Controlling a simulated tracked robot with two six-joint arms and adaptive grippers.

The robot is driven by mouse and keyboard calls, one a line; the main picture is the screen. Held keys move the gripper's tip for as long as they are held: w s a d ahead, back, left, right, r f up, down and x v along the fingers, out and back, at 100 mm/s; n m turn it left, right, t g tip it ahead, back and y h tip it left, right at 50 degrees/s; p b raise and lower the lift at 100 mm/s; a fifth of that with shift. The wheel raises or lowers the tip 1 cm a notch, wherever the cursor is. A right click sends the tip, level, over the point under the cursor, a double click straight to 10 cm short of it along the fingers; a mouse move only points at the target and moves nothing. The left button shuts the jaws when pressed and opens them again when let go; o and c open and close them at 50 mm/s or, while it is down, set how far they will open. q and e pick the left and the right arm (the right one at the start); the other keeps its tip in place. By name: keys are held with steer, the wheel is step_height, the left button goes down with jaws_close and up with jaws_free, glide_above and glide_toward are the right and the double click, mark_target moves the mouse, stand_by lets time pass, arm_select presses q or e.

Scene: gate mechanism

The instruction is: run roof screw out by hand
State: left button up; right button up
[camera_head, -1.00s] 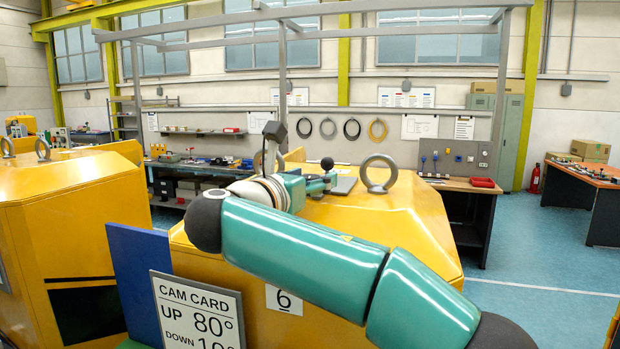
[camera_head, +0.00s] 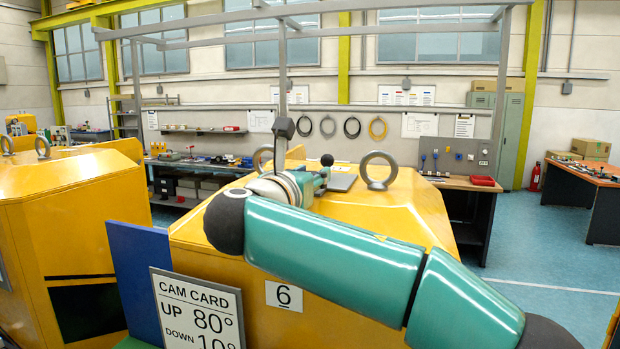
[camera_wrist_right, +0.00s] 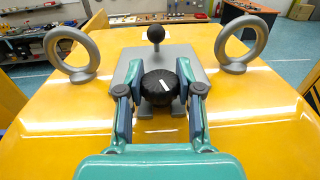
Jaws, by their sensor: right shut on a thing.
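The roof screw shows in the right wrist view as a black ribbed knob (camera_wrist_right: 160,87) with a white mark on top. It sits at a grey plate (camera_wrist_right: 130,72) on the yellow machine roof (camera_wrist_right: 60,120). My right gripper (camera_wrist_right: 161,98) is shut on the knob, one finger on each side. In the head view my right arm reaches across the roof (camera_head: 400,205), and the gripper (camera_head: 318,178) is at the grey plate (camera_head: 342,183), its fingers partly hidden by the wrist. My left gripper is not in view.
Grey lifting rings stand left (camera_wrist_right: 70,52) and right (camera_wrist_right: 241,42) of the plate. A black ball-topped lever (camera_wrist_right: 156,35) rises behind the knob. A blue panel (camera_head: 135,270) and a cam card (camera_head: 195,310) stand at the machine's front left.

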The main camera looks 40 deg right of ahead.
steer(key=n+t+y, duration=0.3)
steer(key=n+t, duration=0.1)
steer(key=t, duration=0.1)
steer(key=shift+f+t+y, duration=0.1)
steer(key=shift+t+y, duration=0.2)
steer(key=shift+y, duration=0.1)
steer(key=shift+n+t+y, duration=0.6)
steer(key=shift+n+y, duration=0.2)
steer(key=o, duration=1.2)
steer(key=v, duration=1.2)
steer(key=shift+s, duration=0.1)
